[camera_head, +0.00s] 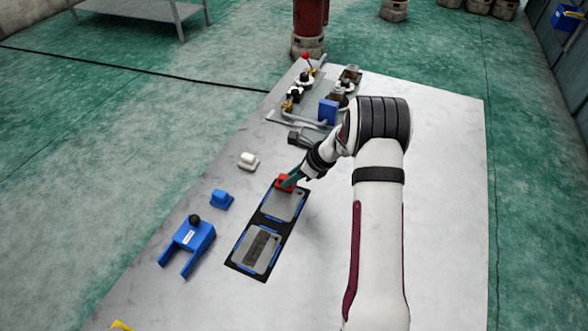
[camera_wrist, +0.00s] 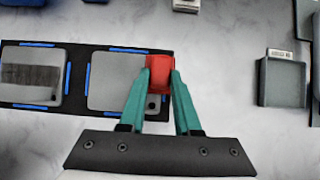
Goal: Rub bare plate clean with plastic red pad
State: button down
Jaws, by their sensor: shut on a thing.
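My gripper (camera_head: 288,181) is shut on the red pad (camera_head: 283,182). The wrist view shows the pad (camera_wrist: 159,70) between my teal fingertips (camera_wrist: 160,80). The bare grey plate (camera_head: 282,208) lies in the far half of a black mat with blue edge strips; it also shows in the wrist view (camera_wrist: 112,85). The pad is over the plate's far end, at its right side in the wrist view. I cannot tell whether it touches the plate. Part of the plate is hidden behind the pad and fingers. A second plate (camera_head: 246,262) with a dark striped patch lies in the near half.
A blue forked part with a black knob (camera_head: 188,238), a blue block (camera_head: 221,200) and a white block (camera_head: 248,161) stand left of the mat. A metal assembly (camera_head: 305,106) with a blue box (camera_head: 328,112) is beyond. The table's right side is clear.

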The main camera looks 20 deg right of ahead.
jog(key=shift+s+a, duration=0.6)
jog(key=shift+w+d, duration=1.35)
jog(key=shift+w+d+r, duration=0.1)
jog(key=shift+r, duration=0.15)
notch_tip(320, 180, up, 8)
jog(key=shift+f, duration=0.2)
